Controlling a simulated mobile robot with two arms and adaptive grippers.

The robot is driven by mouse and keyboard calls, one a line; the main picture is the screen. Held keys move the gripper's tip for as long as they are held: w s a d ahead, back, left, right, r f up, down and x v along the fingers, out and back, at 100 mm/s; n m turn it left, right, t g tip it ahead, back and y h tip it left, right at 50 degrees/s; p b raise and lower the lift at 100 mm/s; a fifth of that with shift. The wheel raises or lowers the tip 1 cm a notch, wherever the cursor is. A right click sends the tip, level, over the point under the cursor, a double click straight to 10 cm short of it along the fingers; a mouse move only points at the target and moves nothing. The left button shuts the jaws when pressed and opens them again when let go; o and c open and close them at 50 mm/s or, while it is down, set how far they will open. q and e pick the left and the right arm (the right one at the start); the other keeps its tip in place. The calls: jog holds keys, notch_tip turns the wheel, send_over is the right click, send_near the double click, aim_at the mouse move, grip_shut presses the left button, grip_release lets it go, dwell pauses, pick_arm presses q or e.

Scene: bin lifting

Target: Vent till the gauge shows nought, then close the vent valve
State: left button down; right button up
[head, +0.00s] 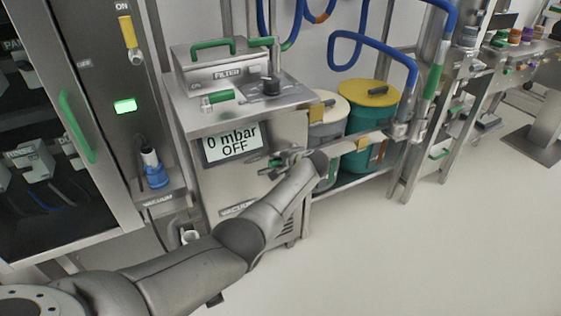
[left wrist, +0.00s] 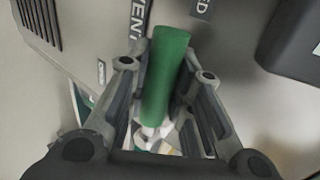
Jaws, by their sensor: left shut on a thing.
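The gauge display (head: 233,143) on the front of the steel cabinet reads "0 mbar" and "OFF". My left gripper (head: 284,159) is at the cabinet's front, right of the display. In the left wrist view my left gripper (left wrist: 166,72) is shut on the green vent valve handle (left wrist: 166,60), which stands between its fingers. A label reading "VENT" (left wrist: 137,18) shows just behind the handle. Another label ending in "ED" (left wrist: 203,6) is cut off at the top edge. My right gripper is in neither view.
A filter box (head: 222,66) with green handles and a black knob (head: 270,86) sit on top of the cabinet. Yellow-lidded and pale-lidded drums (head: 370,94) stand on a rack to the right. A glass-doored cabinet (head: 80,130) is at left. The floor (head: 420,250) at right is clear.

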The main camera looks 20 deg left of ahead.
pick_arm(q)
jog(key=shift+r, duration=0.15)
jog(key=c, duration=1.3)
grip_release()
jog(key=v, duration=1.2)
